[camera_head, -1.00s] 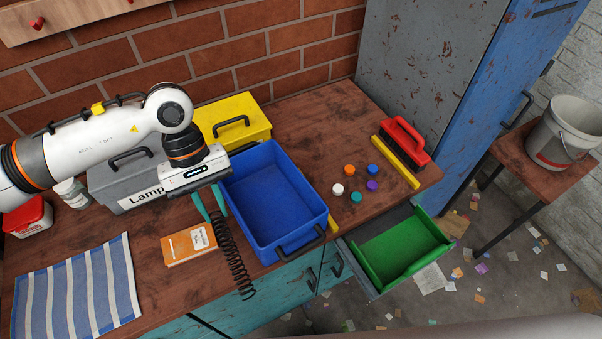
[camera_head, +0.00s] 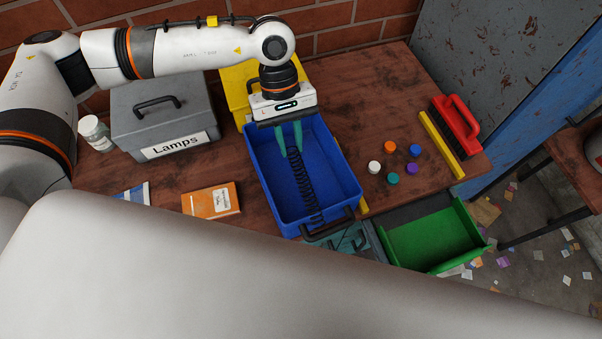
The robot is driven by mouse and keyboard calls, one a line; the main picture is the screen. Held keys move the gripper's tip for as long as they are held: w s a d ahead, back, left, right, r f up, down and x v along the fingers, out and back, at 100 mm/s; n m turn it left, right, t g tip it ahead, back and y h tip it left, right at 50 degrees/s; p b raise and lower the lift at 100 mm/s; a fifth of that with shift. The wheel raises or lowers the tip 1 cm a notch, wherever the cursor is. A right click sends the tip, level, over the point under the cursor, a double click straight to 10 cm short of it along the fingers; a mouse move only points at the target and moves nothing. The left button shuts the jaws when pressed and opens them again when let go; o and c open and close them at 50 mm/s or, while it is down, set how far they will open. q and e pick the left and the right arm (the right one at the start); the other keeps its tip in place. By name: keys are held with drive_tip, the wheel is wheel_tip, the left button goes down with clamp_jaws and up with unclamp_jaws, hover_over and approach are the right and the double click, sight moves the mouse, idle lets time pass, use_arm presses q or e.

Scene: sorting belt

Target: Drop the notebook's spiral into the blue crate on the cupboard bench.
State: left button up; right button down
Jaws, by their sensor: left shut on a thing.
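The notebook's spiral (camera_head: 305,185) is a long black coil that hangs down over the inside of the blue crate (camera_head: 349,182). My left gripper (camera_head: 292,152) has teal fingers shut on the spiral's upper end, at the crate's back part. The spiral's lower end shows against the crate's floor or front wall; I cannot tell whether it touches. The orange notebook (camera_head: 205,201) lies on the bench (camera_head: 160,184) to the left of the crate. My right gripper is not in view.
A grey "Lamps" box (camera_head: 165,125) and a white jar (camera_head: 96,134) stand at the left. A yellow box (camera_head: 236,84) is behind the crate. Several coloured caps (camera_head: 392,179), a red-handled brush (camera_head: 456,128) and a green drawer (camera_head: 430,238) lie to the right. My pale arm link fills the foreground.

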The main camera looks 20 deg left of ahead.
use_arm(q)
drive_tip(key=shift+f, duration=0.65)
drive_tip(key=o, duration=0.9)
drive_tip(key=b+v, duration=0.2)
drive_tip(key=v, duration=1)
drive_tip(key=shift+s+r+b, duration=0.1)
drive_tip(key=shift+b, duration=0.2)
